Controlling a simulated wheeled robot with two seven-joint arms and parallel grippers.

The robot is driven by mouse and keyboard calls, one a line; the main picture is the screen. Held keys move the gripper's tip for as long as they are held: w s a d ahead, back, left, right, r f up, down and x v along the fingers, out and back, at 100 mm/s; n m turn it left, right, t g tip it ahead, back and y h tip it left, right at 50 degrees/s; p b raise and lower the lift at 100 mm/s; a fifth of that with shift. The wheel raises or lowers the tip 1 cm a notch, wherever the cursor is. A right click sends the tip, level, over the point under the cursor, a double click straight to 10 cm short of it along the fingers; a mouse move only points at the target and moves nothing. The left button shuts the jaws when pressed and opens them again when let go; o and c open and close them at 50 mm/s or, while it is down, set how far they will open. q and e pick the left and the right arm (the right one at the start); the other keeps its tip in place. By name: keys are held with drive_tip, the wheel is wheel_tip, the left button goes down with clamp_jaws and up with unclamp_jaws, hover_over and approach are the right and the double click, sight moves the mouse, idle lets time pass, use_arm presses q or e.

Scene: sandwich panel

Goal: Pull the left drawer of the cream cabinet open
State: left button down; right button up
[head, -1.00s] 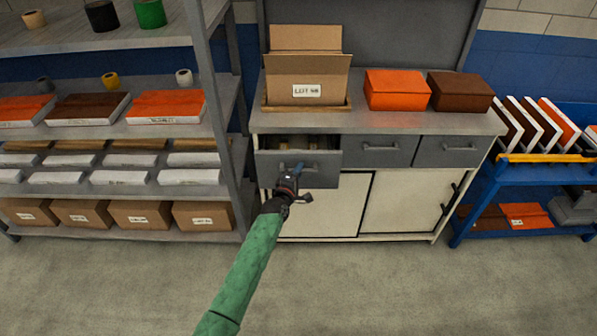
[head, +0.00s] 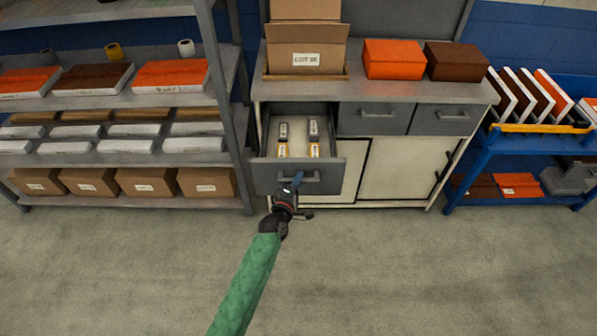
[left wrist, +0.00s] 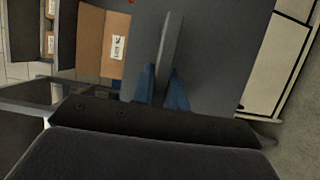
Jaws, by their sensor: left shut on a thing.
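The cream cabinet (head: 395,168) stands in the middle of the head view under a grey worktop. Its left drawer (head: 262,176) has a grey front and is pulled well out. Several small grey and yellow boxed items lie inside it. My left gripper (head: 297,181) is at the drawer front and shut on the handle (head: 312,177). In the left wrist view the blue fingertips (left wrist: 162,88) lie on both sides of the grey handle bar (left wrist: 170,50). My right gripper is not in view.
The middle drawer (head: 375,118) and right drawer (head: 445,119) are shut. A cardboard box (head: 305,58), an orange box (head: 392,60) and a brown box (head: 457,62) stand on the worktop. A grey shelf rack (head: 228,120) is close on the left, a blue cart (head: 478,165) on the right. The floor in front is clear.

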use_arm(q)
drive_tip(key=shift+s, duration=0.2)
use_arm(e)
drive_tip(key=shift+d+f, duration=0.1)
use_arm(q)
drive_tip(key=c, duration=1.4)
unclamp_jaws()
drive_tip(key=shift+s, duration=0.1)
